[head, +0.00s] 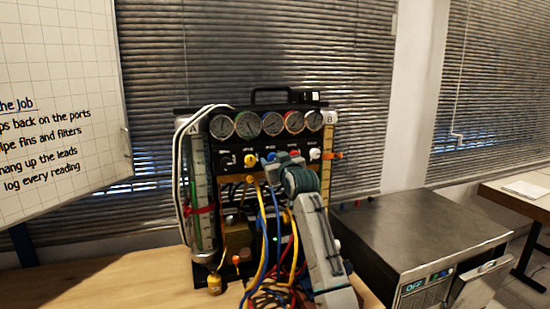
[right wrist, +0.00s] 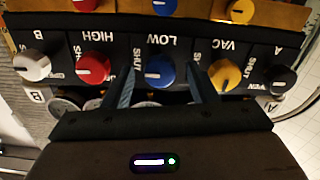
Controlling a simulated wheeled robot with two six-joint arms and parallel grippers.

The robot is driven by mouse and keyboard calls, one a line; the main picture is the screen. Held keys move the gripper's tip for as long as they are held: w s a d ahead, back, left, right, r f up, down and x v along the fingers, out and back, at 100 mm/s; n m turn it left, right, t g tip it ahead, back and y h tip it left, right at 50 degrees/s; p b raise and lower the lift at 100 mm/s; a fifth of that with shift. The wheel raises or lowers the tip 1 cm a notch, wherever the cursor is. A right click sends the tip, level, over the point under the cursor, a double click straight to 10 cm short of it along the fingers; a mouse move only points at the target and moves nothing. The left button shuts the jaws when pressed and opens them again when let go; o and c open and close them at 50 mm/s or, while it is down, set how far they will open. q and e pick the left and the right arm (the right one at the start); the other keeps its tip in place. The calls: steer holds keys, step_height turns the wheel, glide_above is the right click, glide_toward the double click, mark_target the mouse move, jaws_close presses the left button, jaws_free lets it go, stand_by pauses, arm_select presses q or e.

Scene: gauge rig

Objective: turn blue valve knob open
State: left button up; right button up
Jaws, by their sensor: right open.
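The blue valve knob (right wrist: 159,72) sits in the valve row on the black panel, by an upside-down LOW label in the right wrist view. Its white mark lies sideways, pointing toward the left of that view, near a SHUT label. In the head view the knob (head: 270,157) shows small beside my right gripper. My right gripper (right wrist: 161,72) is open, with one finger on each side of the blue knob; I cannot tell whether they touch it. My right arm hides part of the panel in the head view. My left gripper is not in view.
A red knob (right wrist: 94,68) and a yellow knob (right wrist: 224,75) flank the blue one closely. A white knob (right wrist: 32,65) and a black knob (right wrist: 283,80) are farther out. Gauges (head: 272,123) stand above; coloured hoses (head: 262,240) hang below. A metal box (head: 415,235) stands at right.

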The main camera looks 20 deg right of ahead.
steer(key=shift+w, duration=0.25)
steer(key=c, duration=1)
steer(key=shift+o, duration=0.2)
